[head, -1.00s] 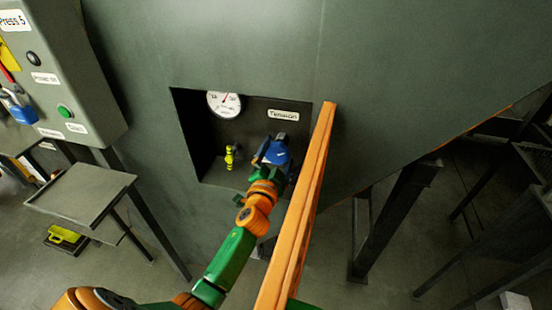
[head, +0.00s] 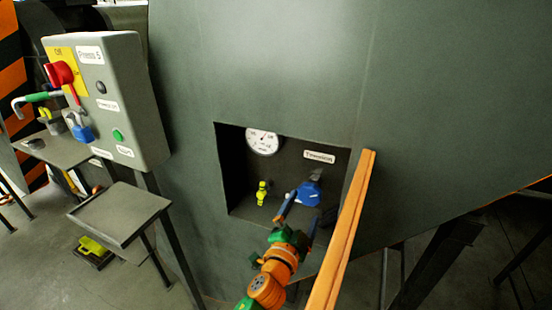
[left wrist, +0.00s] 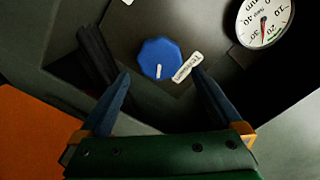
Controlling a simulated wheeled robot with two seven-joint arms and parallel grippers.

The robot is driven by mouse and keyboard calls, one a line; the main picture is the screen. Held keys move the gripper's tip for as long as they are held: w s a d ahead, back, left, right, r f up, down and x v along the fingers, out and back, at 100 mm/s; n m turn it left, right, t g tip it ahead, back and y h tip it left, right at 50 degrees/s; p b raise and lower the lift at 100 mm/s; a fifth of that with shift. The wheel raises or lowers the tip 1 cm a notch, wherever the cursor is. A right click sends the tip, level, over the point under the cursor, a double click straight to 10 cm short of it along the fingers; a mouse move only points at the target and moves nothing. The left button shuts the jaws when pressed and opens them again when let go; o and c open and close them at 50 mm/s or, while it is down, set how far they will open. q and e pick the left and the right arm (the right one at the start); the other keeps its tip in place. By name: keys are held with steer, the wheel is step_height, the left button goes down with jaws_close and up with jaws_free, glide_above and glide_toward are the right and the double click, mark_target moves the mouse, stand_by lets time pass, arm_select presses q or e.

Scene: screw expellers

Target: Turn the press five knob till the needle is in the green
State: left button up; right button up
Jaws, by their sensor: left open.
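The blue tension knob (head: 309,193) sits in the recess of the press, below the "Tension" label (head: 319,156). It also shows in the left wrist view (left wrist: 160,58) with a white mark on its face. The round white gauge (head: 262,142) is at the recess's upper left; in the left wrist view the gauge (left wrist: 262,22) is cut off at the upper right, with a red needle and a green band near 20. I cannot tell whether the needle lies in the green. My left gripper (head: 300,212) is open, close in front of the knob; its fingers (left wrist: 160,85) are apart and clear of it.
A small yellow valve (head: 262,193) stands left of the knob. An orange rail (head: 342,235) slants up close to the recess's right side. The "Press 5" control box (head: 108,100), with a red lever and a blue padlock, and a metal shelf (head: 120,213) are at left.

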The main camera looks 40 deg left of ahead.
mark_target(308, 198)
arm_select(q)
steer(key=n+b, duration=0.1)
steer(key=f+n+b, duration=0.1)
steer(key=b, duration=0.1)
steer(key=n+b, duration=0.1)
steer(key=b, duration=0.1)
steer(key=shift+w+a+f, duration=0.15)
steer(key=shift+a+f, duration=0.1)
steer(key=shift+a, duration=0.15)
steer(key=n+b, duration=0.4)
steer(key=n, duration=0.1)
steer(key=shift+w+d, duration=0.1)
steer(key=shift+n, duration=0.5)
steer(key=x, duration=0.3)
steer(key=r+p+x, duration=0.1)
steer(key=x, duration=0.1)
steer(key=shift+w, duration=0.4)
steer(key=shift+w+a+f, duration=0.1)
steer(key=shift+w+a, duration=0.1)
steer(key=shift+w, duration=0.35)
steer(key=shift+c, duration=0.2)
steer(key=c, duration=1.1)
